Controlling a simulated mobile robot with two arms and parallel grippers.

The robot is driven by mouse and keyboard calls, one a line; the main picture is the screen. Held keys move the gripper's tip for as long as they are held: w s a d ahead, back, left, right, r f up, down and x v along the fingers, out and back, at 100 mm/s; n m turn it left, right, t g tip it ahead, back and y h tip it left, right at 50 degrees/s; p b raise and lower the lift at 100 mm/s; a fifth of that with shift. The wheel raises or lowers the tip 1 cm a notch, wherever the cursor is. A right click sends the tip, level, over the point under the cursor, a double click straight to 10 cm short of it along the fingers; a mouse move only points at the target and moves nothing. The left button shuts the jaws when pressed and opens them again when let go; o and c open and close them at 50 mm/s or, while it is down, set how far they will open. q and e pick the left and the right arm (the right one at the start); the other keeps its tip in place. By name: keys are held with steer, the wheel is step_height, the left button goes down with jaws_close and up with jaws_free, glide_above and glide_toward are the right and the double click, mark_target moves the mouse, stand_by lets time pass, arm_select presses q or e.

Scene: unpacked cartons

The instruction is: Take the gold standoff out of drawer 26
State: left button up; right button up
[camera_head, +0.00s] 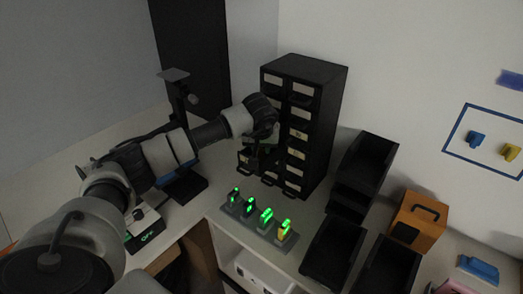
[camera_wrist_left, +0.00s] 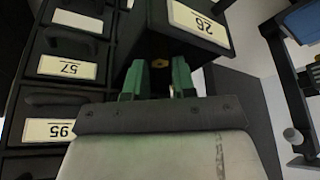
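The black drawer cabinet (camera_head: 305,120) stands against the wall in the head view. Drawer 26 (camera_wrist_left: 150,38) shows its label upside down in the left wrist view and is pulled out of the cabinet. The gold standoff (camera_wrist_left: 160,63) is a small gold spot in the dark drawer. My left gripper (camera_wrist_left: 159,80) has green fingers, one on each side of the standoff in the picture, with gaps between. It is open; whether the fingertips are beside or above the standoff is unclear. In the head view the left gripper (camera_head: 264,146) is at the cabinet front. My right gripper is out of view.
Other closed drawers with labels (camera_wrist_left: 67,67) line the cabinet beside drawer 26. On the table, a grey strip with several green-lit items (camera_head: 260,218) lies in front. Black bins (camera_head: 365,160) and an orange box (camera_head: 416,221) stand to the right. A dark stand (camera_head: 184,188) is left of the cabinet.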

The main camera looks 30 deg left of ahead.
arm_select(q)
steer(key=shift+x, duration=1.1)
jaws_close()
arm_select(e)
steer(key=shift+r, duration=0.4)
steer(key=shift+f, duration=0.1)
